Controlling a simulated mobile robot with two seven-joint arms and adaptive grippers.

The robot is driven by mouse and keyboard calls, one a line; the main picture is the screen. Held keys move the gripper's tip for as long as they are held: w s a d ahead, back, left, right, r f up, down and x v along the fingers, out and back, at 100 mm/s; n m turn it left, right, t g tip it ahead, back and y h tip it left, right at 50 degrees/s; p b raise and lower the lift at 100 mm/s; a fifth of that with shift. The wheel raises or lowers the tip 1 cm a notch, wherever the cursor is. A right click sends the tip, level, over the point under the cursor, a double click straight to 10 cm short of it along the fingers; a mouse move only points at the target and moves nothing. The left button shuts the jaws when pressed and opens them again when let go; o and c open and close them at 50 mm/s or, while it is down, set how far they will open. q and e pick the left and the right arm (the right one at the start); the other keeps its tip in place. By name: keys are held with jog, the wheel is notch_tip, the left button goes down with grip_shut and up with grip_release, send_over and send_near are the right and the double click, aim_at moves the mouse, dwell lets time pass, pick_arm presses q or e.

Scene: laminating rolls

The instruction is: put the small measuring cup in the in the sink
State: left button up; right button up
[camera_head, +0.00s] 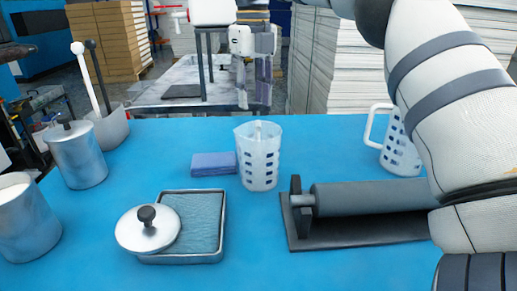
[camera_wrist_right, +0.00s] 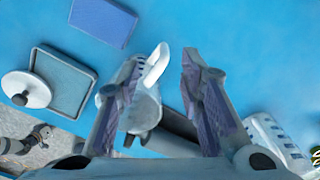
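A translucent white measuring cup (camera_head: 258,160) with slots in its side stands upright on the blue table. Another slotted white cup with a handle (camera_head: 376,125) stands at the right, partly hidden by my right arm. Which one is smaller is hard to tell. My right gripper (camera_head: 253,98) points down just above and behind the middle cup. In the right wrist view my right gripper (camera_wrist_right: 163,78) is open, with the middle cup's handle (camera_wrist_right: 156,66) between its fingers and clear space beside it. The other cup (camera_wrist_right: 274,138) shows at lower right. I cannot identify a sink. My left gripper is out of view.
A dark roller on a base (camera_head: 365,198) lies close right of the middle cup. A blue block (camera_head: 213,165) lies left of it. A metal tray (camera_head: 223,240) with a lid (camera_head: 140,237) is in front. Metal canisters (camera_head: 80,160) stand at the left.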

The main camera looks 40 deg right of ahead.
aim_at(257, 134)
jog(key=f, duration=1)
jog(key=shift+s+d+p, duration=0.25)
jog(key=shift+d+p, duration=0.05)
jog(key=shift+p, duration=0.05)
grip_shut()
